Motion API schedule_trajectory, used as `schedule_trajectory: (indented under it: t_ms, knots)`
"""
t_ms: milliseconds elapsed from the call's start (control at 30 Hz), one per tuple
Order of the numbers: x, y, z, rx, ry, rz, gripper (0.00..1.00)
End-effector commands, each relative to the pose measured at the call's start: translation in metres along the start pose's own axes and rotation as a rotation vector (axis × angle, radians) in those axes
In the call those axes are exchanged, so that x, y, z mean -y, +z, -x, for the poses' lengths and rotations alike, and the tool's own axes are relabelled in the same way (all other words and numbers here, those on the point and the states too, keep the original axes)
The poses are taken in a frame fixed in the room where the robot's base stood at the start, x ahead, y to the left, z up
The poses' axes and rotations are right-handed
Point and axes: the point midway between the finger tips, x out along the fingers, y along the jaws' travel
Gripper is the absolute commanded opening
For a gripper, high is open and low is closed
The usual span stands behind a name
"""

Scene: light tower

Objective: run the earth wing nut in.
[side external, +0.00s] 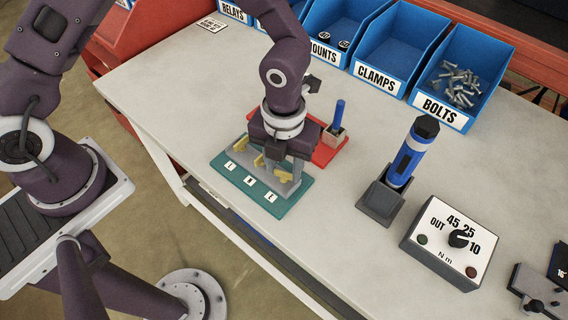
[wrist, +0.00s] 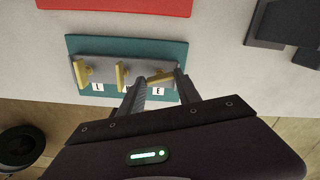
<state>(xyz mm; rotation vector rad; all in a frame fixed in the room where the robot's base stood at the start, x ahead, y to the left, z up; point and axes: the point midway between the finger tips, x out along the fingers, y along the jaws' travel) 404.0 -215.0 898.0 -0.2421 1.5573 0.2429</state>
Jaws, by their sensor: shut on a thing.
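A teal base (side external: 221,164) carries a grey block (wrist: 108,67) with three yellow wing nuts in a row, and white labels in front. The left wing nut (wrist: 83,72) is by the label L, and the middle wing nut (wrist: 122,76) is by a partly hidden label. The earth wing nut (wrist: 160,77) is by the label E, at the right end. My gripper (wrist: 162,74) points down over that end and is shut on the earth wing nut, one finger on each side. The stud under it is hidden. My gripper also shows in the side view (side external: 284,172).
A red tray (side external: 328,152) with a blue-handled tool (side external: 339,115) lies just behind the base. A blue driver in a grey stand (side external: 377,201) and a torque dial box (side external: 449,243) stand to the right. Blue bins (side external: 398,52) line the back. Bare bench lies between.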

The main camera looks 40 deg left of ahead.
Motion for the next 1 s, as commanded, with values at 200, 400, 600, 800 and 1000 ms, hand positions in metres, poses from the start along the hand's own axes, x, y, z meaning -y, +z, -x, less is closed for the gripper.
schedule_trajectory:
  t_ms: [200, 400, 600, 800, 1000]
  knots:
    - [0.0011, 0.0007, 0.0012, 0.002, -0.003, -0.028, 0.0]
    - [0.0012, 0.0006, 0.0012, 0.002, -0.003, -0.031, 0.0]
    - [0.0012, 0.0005, 0.0012, 0.002, -0.003, -0.03, 0.43]
    - [0.0007, 0.0002, 0.0006, 0.001, -0.002, -0.03, 0.62]
    - [0.0005, 0.0002, 0.0018, 0.001, -0.002, -0.029, 0.62]
